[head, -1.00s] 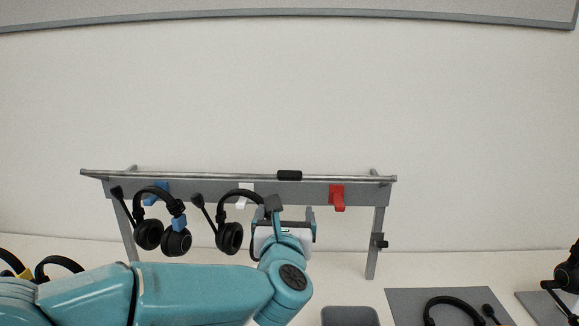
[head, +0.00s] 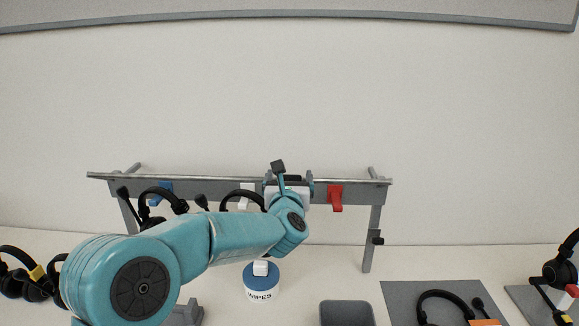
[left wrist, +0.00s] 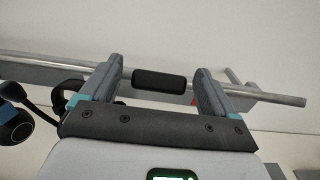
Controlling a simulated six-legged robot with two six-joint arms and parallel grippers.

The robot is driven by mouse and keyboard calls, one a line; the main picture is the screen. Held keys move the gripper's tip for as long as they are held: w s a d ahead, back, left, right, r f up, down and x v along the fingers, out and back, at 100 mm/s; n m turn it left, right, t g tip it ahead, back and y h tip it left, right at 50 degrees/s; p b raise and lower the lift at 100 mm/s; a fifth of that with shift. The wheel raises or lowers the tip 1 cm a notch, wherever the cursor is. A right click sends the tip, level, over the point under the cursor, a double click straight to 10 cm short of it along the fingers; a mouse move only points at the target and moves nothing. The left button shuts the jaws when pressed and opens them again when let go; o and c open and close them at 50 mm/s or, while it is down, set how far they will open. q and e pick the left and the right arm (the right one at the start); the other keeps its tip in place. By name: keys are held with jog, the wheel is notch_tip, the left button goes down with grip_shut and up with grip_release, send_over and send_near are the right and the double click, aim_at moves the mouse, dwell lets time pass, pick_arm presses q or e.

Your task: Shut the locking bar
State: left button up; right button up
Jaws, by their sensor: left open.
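The locking bar (head: 220,175) is a long thin metal rod along the top front of the grey rack (head: 354,189). Its black grip (left wrist: 160,79) shows in the left wrist view between the two fingers, with gaps on both sides. My left gripper (head: 289,178) is open at the bar's middle, one finger on each side of the grip; it also shows in the left wrist view (left wrist: 160,72). Whether the fingers touch the rod is unclear. My right gripper is not in view.
Headsets (head: 160,192) hang at the blue and white hooks, partly hidden by my arm. The red hook (head: 336,196) is empty. A round blue-and-white container (head: 262,285), grey tray (head: 347,313) and grey mat (head: 400,300) with a headset are on the table.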

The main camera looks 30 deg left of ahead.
pick_arm(q)
jog(key=shift+x, duration=1)
jog(key=c, duration=1.4)
jog(key=f+t+y+b, duration=0.1)
jog(key=f+t+b, duration=0.1)
jog(key=b, duration=0.9)
jog(key=s+d+f+t+y+b, duration=0.1)
jog(key=f+b, duration=0.2)
jog(key=b, duration=0.9)
jog(key=s+f+t+y+b, duration=0.1)
jog(key=f+t+b, duration=0.1)
jog(key=b, duration=1)
jog(key=shift+s+d+f+t, duration=0.2)
jog(key=shift+d+f+t, duration=0.1)
jog(key=shift+f, duration=0.05)
jog(key=shift+c, duration=0.2)
jog(key=shift+r, duration=0.1)
jog(key=o, duration=1.4)
jog(key=shift+o, duration=0.2)
